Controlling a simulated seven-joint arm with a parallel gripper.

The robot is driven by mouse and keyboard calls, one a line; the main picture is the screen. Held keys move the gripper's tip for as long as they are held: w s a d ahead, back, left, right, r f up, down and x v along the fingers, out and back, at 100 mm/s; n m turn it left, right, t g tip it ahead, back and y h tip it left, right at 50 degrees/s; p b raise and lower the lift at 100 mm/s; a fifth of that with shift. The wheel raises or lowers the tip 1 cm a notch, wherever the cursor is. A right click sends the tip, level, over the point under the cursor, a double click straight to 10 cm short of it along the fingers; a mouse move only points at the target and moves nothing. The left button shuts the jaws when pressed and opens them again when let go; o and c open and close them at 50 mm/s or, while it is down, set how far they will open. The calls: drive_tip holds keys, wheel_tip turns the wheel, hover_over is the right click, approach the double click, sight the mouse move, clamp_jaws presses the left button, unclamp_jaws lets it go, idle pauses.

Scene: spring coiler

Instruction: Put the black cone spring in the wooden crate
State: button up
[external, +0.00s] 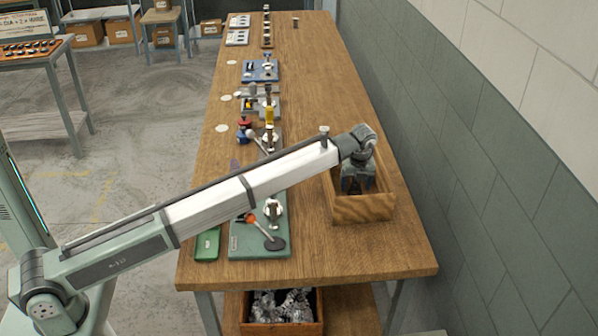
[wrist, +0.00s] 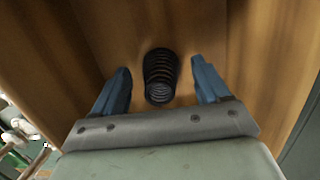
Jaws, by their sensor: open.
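The black cone spring (wrist: 161,75) shows in the wrist view, on the wooden floor of the crate, ahead of and between my fingers. My gripper (wrist: 163,84) is open, with one blue-grey finger on each side of the spring and a gap on both sides. In the external view my gripper (external: 357,183) reaches down inside the wooden crate (external: 363,209) at the right of the bench. The spring is hidden there by my gripper and the crate walls.
The wooden bench (external: 330,90) carries a row of fixtures along its left side, including a green plate (external: 245,242) left of the crate. A wall (external: 480,130) runs along the right. Bare bench lies behind the crate. A box of metal scrap (external: 283,305) sits below.

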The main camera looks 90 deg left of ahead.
sight(357, 185)
drive_tip(key=r, duration=0.3)
drive_tip(key=d+r, duration=0.1)
drive_tip(key=r, duration=0.6)
drive_tip(key=shift+d+r, duration=0.25)
drive_tip(key=shift+d, duration=0.1)
